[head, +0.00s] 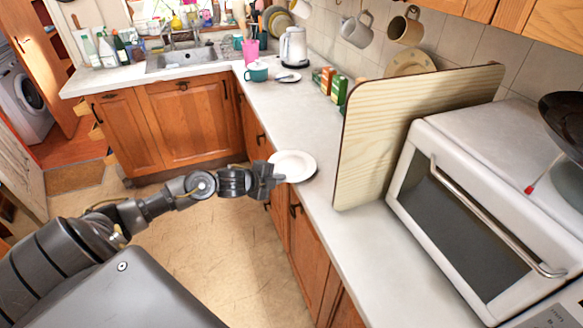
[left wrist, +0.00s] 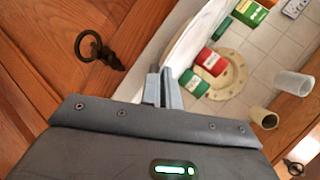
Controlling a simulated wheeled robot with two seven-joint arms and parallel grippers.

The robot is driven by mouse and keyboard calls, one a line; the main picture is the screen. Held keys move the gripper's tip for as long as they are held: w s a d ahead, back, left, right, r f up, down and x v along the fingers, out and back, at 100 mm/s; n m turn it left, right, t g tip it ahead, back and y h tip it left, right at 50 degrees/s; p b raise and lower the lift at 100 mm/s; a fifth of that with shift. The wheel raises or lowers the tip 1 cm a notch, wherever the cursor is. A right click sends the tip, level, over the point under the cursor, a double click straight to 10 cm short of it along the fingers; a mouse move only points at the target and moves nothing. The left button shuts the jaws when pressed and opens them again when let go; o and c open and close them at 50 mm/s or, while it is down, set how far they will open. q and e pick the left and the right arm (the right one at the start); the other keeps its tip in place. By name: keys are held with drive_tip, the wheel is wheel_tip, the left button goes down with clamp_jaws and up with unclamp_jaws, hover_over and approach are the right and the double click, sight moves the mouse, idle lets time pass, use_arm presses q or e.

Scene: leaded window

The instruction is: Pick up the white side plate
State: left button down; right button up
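The white side plate (head: 296,164) lies by the front edge of the counter in the head view, its left rim at or slightly past that edge. My left gripper (head: 276,179) is at the plate's near left rim. In the left wrist view the two fingers (left wrist: 162,88) are close together, and the plate (left wrist: 200,35) shows steeply angled just beyond their tips. The fingers appear shut on its rim; the exact contact is small and partly hidden. My right gripper is in neither view.
A wooden board (head: 400,130) stands upright right of the plate, beside a white oven (head: 480,200). Green and red boxes (head: 330,82), a teal pot (head: 257,71) and a kettle (head: 293,47) stand farther back. Cabinet doors with ring handles (left wrist: 97,48) lie below the counter.

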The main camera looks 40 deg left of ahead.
use_arm(q)
drive_tip(key=shift+r, duration=0.1)
drive_tip(key=s+a+r+b, duration=0.4)
drive_tip(key=a+r, duration=0.9)
drive_tip(key=shift+s+a, duration=0.15)
drive_tip(key=shift+s, duration=0.05)
